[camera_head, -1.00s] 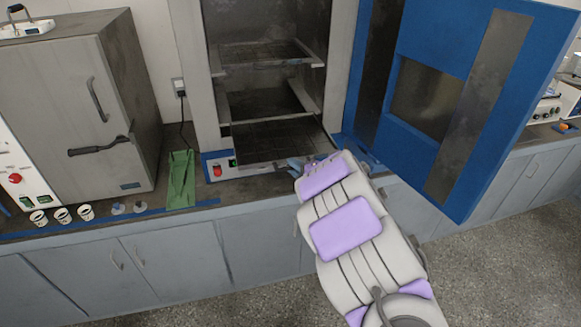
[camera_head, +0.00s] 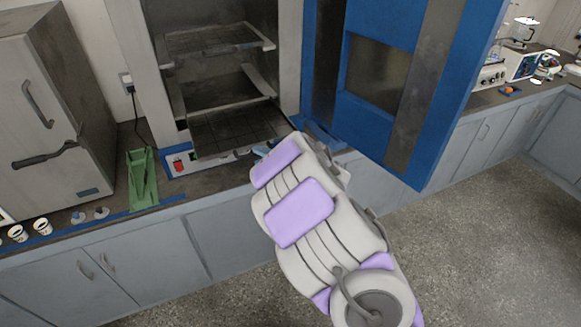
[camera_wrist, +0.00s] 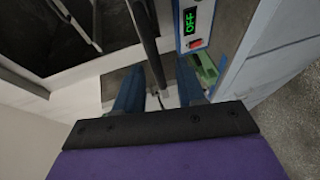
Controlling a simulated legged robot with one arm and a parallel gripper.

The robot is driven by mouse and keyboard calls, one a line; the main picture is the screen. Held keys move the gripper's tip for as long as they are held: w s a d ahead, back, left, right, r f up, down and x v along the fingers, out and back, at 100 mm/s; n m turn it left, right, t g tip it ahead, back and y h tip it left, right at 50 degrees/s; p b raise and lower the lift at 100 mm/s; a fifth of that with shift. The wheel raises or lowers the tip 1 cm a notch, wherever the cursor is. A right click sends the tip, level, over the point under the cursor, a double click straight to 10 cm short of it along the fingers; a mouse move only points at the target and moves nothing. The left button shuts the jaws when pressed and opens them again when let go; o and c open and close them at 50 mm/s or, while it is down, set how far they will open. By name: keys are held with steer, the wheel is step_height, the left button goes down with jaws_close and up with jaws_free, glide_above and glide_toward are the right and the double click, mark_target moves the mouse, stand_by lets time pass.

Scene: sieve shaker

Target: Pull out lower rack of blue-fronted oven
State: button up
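The oven's blue door (camera_head: 385,25) stands open to the right in the head view. The lower rack (camera_head: 235,128), a dark grid, lies low in the oven chamber, its front edge near the opening. My gripper (camera_head: 263,150) is at the right part of that front edge, mostly hidden by my arm. In the wrist view, the two blue fingers of my gripper (camera_wrist: 158,88) are apart. A dark bar (camera_wrist: 146,40), apparently the rack's front edge, runs between them, with gaps visible on both sides. Contact at the fingertips is unclear.
An upper rack (camera_head: 210,40) sits higher in the oven. A control panel with a red switch (camera_head: 178,165) is below the opening; its display reads OFF in the wrist view (camera_wrist: 194,20). A green holder (camera_head: 143,180) and a grey oven (camera_head: 50,110) stand left.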

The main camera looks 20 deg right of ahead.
steer(key=d+v, duration=0.1)
steer(key=v, duration=1.4)
steer(key=shift+w+d+p, duration=0.3)
steer(key=shift+p, duration=0.1)
steer(key=shift+a+f, duration=0.15)
steer(key=shift+a, duration=0.05)
